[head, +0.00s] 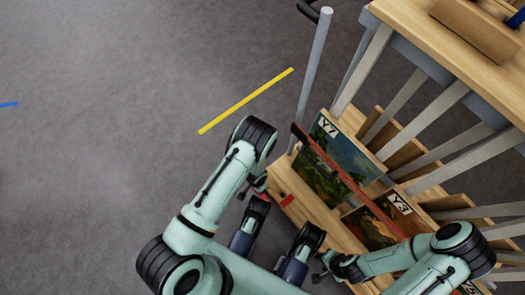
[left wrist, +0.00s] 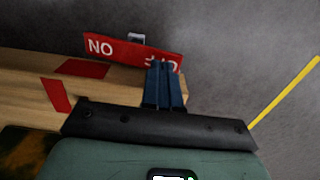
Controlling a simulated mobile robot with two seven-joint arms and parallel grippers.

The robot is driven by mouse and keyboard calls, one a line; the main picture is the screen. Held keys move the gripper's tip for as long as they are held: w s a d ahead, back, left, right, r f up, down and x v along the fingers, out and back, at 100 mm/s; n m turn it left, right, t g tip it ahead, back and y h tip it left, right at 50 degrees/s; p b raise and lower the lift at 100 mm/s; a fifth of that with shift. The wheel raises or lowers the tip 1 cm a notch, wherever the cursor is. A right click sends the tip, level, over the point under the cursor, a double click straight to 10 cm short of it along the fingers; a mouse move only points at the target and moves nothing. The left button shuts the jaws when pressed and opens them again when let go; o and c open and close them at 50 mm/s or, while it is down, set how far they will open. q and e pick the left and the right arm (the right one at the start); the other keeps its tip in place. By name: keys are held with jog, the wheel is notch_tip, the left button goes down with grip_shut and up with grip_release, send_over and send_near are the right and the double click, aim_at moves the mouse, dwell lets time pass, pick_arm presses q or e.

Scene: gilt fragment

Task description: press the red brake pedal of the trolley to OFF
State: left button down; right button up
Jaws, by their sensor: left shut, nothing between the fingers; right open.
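The red brake pedal (left wrist: 132,50) is a flat bar beside the trolley deck's edge in the left wrist view. Its lettering appears upside down: "NO" at the left, and the other word, partly hidden by my fingers, at the right. My left gripper (left wrist: 164,72) is shut and empty, its blue fingertips overlapping the pedal's right end in the picture; I cannot tell whether they touch it. In the head view, my left arm largely covers that spot. The trolley deck (left wrist: 25,75) is pale wood. My right gripper (head: 319,275) is open and empty near the trolley's near side.
The trolley holds framed pictures labelled Y7 (head: 345,160) and Y3 (head: 385,225), with a reddish-brown bar (head: 352,178) across them. A grey upright post (head: 314,70) and slatted side stand close by. Grey floor with a yellow strip (head: 245,101) is open at the left.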

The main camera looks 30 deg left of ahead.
pick_arm(q)
jog(key=shift+f+b, duration=0.55)
jog(key=shift+f, duration=0.65)
jog(key=shift+r, duration=0.15)
dwell(0.3)
notch_tip(320, 180, up, 3)
jog(key=p, duration=0.2)
jog(key=shift+p, duration=0.3)
jog(key=shift+r+p, duration=1.5)
jog(key=shift+r, duration=0.45)
